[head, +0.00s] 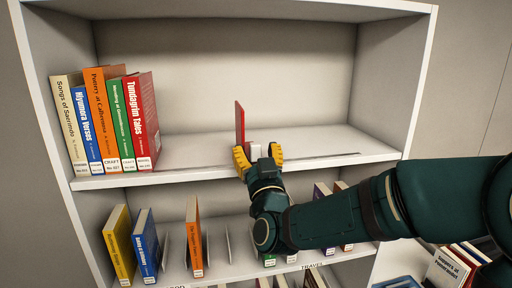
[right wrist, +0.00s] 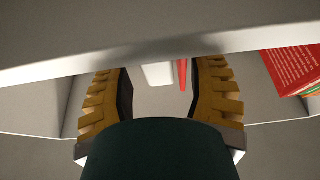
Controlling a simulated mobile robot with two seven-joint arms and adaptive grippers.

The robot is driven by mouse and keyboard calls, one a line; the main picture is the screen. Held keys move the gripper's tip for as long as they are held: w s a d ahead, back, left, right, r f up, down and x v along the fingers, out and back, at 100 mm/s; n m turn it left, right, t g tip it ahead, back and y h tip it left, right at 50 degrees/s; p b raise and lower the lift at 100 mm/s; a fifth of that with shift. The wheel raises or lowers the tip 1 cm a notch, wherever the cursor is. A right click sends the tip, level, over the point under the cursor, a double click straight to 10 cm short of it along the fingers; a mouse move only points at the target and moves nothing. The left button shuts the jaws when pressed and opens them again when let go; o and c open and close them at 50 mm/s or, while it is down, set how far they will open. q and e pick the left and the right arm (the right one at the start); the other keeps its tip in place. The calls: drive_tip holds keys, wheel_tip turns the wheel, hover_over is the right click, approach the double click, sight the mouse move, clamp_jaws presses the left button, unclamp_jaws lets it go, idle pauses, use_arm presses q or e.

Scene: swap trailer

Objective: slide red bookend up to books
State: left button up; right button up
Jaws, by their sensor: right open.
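The red bookend (head: 240,126) stands upright on the upper shelf, a thin red plate with a small white block (head: 255,150) beside its foot on the right. A row of books (head: 112,122) stands at the shelf's left end, with a red book (head: 143,122) outermost. A wide bare gap lies between that book and the bookend. My right gripper (head: 258,157) is open at the shelf's front edge, its yellow fingers either side of the bookend's lower part. In the right wrist view the red plate (right wrist: 183,74) and white block (right wrist: 157,75) show between the fingers, apart from both. My left gripper is not in view.
A lower shelf holds spaced books, including a yellow one (head: 119,246), a blue one (head: 146,246) and an orange one (head: 193,236). More books (head: 452,268) are at bottom right.

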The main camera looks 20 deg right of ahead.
sight(189, 171)
drive_tip(key=shift+w+r, duration=0.1)
drive_tip(key=shift+w, duration=0.2)
clamp_jaws()
drive_tip(key=shift+s, duration=0.1)
drive_tip(key=w+a+b, duration=0.1)
drive_tip(key=a, duration=0.4)
drive_tip(key=w+a+b, duration=0.1)
drive_tip(key=a, duration=0.3)
drive_tip(key=w+a+b, duration=0.1)
drive_tip(key=a, duration=0.4)
drive_tip(key=shift+w+a+r, duration=0.1)
drive_tip(key=shift+w+a, duration=0.15)
drive_tip(key=shift+a, duration=0.05)
